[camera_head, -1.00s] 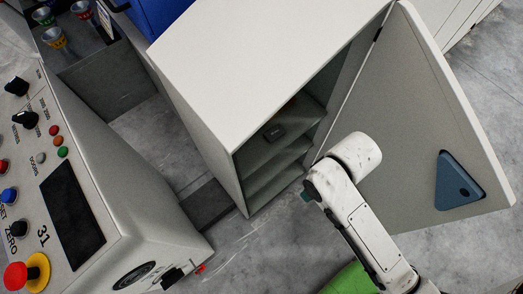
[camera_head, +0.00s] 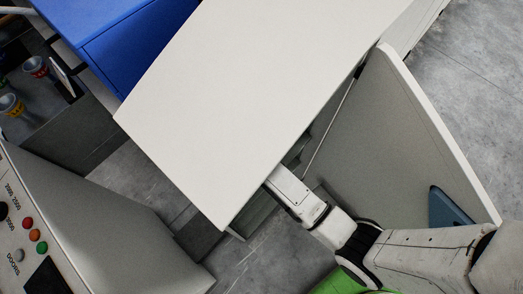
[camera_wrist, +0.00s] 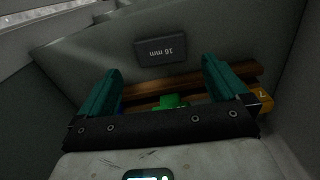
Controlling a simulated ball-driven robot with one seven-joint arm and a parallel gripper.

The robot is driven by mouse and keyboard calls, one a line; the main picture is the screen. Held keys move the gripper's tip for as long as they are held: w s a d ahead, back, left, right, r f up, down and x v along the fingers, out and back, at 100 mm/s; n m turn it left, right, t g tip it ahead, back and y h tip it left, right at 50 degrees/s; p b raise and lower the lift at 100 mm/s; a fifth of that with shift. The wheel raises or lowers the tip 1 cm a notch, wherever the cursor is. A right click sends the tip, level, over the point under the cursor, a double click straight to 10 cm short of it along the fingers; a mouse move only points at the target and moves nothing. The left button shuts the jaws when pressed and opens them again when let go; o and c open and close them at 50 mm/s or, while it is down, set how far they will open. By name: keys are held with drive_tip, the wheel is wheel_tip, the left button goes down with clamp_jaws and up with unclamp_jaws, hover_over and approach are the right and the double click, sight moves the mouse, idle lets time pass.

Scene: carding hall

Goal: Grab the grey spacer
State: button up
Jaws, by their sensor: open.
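In the wrist view a small dark grey block (camera_wrist: 161,50) reads "16 mm" upside down and lies on a grey surface. It looks like the grey spacer. My gripper (camera_wrist: 160,65) is open, its two teal fingers apart and empty. In the picture the block lies just beyond the fingertips, between their lines; I cannot tell the depth gap. In the head view my gripper and the block are hidden under the top of the white cabinet (camera_head: 255,85), with my arm reaching into its open front.
The cabinet door (camera_head: 385,150) stands open at the right, close to my arm. A control console (camera_head: 80,225) is at the left and a blue unit (camera_head: 125,35) behind. Brown bars (camera_wrist: 150,92), a green piece (camera_wrist: 171,102) and a yellow piece (camera_wrist: 265,101) show around the fingers.

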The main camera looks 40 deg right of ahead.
drive_tip(key=f, duration=0.5)
drive_tip(key=shift+s+a, duration=0.1)
drive_tip(key=shift+s, duration=0.1)
drive_tip(key=shift+c, duration=0.2)
drive_tip(key=c, duration=1)
drive_tip(key=shift+c, duration=0.2)
drive_tip(key=shift+r, duration=0.15)
